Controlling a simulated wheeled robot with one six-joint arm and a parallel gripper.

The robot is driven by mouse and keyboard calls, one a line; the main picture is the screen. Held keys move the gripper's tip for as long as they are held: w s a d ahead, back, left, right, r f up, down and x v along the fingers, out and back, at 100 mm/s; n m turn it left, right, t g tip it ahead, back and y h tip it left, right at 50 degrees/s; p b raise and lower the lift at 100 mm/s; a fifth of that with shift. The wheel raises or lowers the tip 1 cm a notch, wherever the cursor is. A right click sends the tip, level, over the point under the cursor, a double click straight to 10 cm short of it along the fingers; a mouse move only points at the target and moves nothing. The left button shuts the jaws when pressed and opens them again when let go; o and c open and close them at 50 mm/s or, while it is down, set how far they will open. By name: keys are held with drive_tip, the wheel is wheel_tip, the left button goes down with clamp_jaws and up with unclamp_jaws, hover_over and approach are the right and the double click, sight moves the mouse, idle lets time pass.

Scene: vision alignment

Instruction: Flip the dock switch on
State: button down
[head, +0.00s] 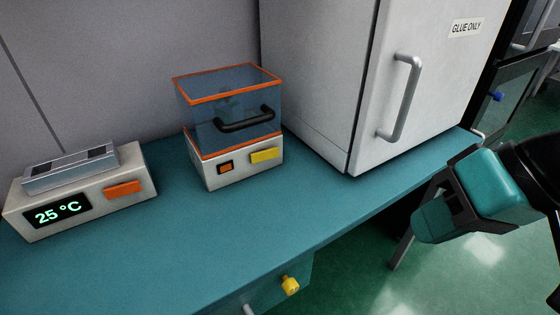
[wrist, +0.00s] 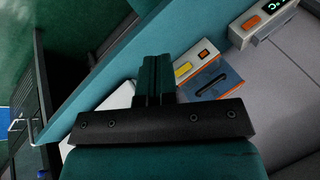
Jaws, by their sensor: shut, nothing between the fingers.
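A white base (head: 215,177) with a clear orange-rimmed box on it stands on the teal bench. Its front carries a small orange switch in a black frame (head: 226,168) and a yellow plate (head: 265,156). I cannot tell whether the switch is on or off. In the wrist view the base (wrist: 208,66) lies just beyond my fingers, with its yellow plate (wrist: 183,70) visible. My gripper (head: 432,222) is shut and empty, off the bench's front edge at the right, well apart from the base. Its closed fingers show in the wrist view (wrist: 155,78).
A white heater block (head: 85,195) reading 25 °C, with an orange button (head: 124,189), stands at the left. A tall white cabinet (head: 330,90) marked GLUE ONLY stands at the back right. A yellow knob (head: 290,286) sits below the bench edge. The front bench top is clear.

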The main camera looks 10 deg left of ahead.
drive_tip(key=w+a+f+m+t+y+b, duration=0.25)
drive_tip(key=w+a+f+m, duration=0.2)
drive_tip(key=a+m, duration=0.25)
drive_tip(key=w+a+f+m+t+y+b, duration=0.25)
drive_tip(key=w+a+m+y, duration=0.2)
drive_tip(key=a+m, duration=0.25)
drive_tip(key=w+f+m+t+b, duration=0.1)
drive_tip(key=w+f+m+t, duration=0.1)
drive_tip(key=m, duration=0.3)
drive_tip(key=w+f+m+t+h+b, duration=0.1)
drive_tip(key=w+f+m+t, duration=0.1)
drive_tip(key=m, duration=0.4)
drive_tip(key=w+a+f+m+t+b, duration=0.1)
drive_tip(key=w+f+m+t+b, duration=0.1)
drive_tip(key=m, duration=0.4)
drive_tip(key=shift+w+a+f+t+h, duration=0.15)
drive_tip(key=shift+w+f+t, duration=0.1)
drive_tip(key=shift+f, duration=0.15)
drive_tip(key=shift+w+d+f+t+h, duration=0.1)
drive_tip(key=shift+w+f+t, duration=0.05)
drive_tip(key=shift+f+t, duration=0.2)
drive_tip(key=shift+w+a+f+t+h, duration=0.1)
drive_tip(key=shift+w+f+t+h, duration=0.1)
drive_tip(key=shift+f, duration=0.25)
drive_tip(key=shift+s+d+m+t, duration=0.2)
drive_tip(key=shift+m+t, duration=0.1)
drive_tip(key=shift+m, duration=0.3)
drive_tip(key=shift+w+d+f+m+h, duration=0.15)
drive_tip(key=shift+w+f+m+h, duration=0.05)
drive_tip(key=shift+w+m+h, duration=0.1)
